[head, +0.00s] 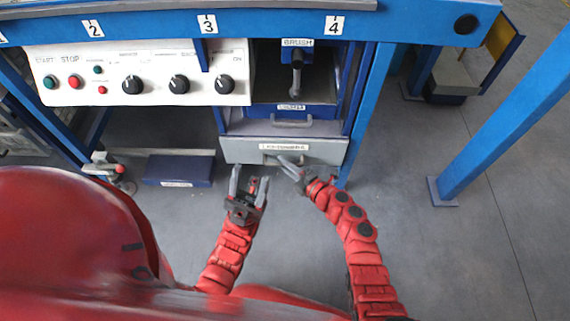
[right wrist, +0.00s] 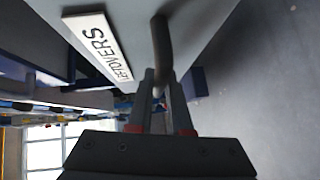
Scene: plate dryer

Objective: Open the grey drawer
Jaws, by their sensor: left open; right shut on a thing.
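The grey drawer (head: 240,152) sits at the bottom of the blue cabinet, below a blue drawer, with a white label on its front. In the right wrist view its grey front (right wrist: 195,25) carries a label reading LEFTOVERS (right wrist: 98,45). Its dark bar handle (right wrist: 162,45) runs between my right gripper's fingers. My right gripper (head: 289,163) is shut on this handle. I see no clear gap behind the drawer front. My left gripper (head: 249,182) is open and empty, below and left of the handle, apart from the drawer.
A control panel (head: 140,75) with knobs and buttons is at upper left. A blue drawer (head: 260,127) and a grey lever (head: 296,75) are above the grey drawer. A blue box (head: 179,169) lies left on the floor. A blue post (head: 500,115) stands right. Floor in front is clear.

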